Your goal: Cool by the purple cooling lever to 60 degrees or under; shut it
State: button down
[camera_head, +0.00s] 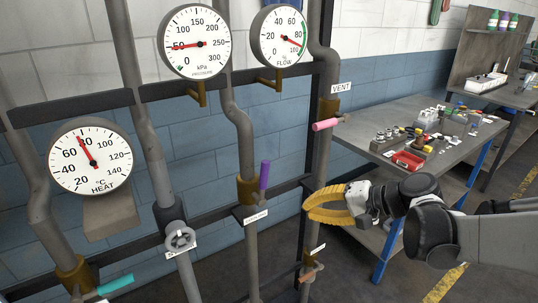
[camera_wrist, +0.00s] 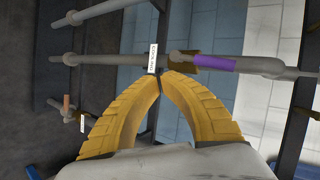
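The purple cooling lever (camera_head: 264,176) stands upright, in line with its grey pipe, on a brass valve (camera_head: 247,190). In the wrist view the purple lever (camera_wrist: 215,63) lies along the pipe, beyond my fingertips and to their right. My gripper (camera_head: 312,205) has yellow fingers and is right of the lever, apart from it. In the wrist view its fingertips (camera_wrist: 160,74) meet with nothing between them. The HEAT gauge (camera_head: 90,157) has its red needle at about 80.
A pink lever (camera_head: 325,124) sticks out by the VENT label. An orange lever (camera_head: 311,273), a teal lever (camera_head: 115,284) and a grey handwheel (camera_head: 180,238) are lower down. Pressure (camera_head: 195,41) and flow (camera_head: 278,36) gauges hang above. A workbench (camera_head: 387,110) stands right, behind my arm.

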aim_at(263, 182)
jog(key=w+d+r+y+p, duration=0.2)
jog(key=w+d+y, duration=0.1)
jog(key=w+y, duration=0.3)
jog(key=w+a+r+t+b, duration=0.1)
jog(key=w+a+b, duration=0.1)
jog(key=a, duration=0.9)
jog(key=shift+w+a+r+m+y+b, duration=0.15)
jog(key=shift+w+m+y+b, duration=0.2)
jog(key=shift+b, duration=0.55)
jog(key=shift+s+a, duration=0.1)
jog(key=shift+s, duration=0.05)
jog(key=shift+s+a+r+n+p, duration=0.3)
jog(key=shift+s+a+n+p, duration=0.15)
jog(key=shift+a+n+p, duration=0.35)
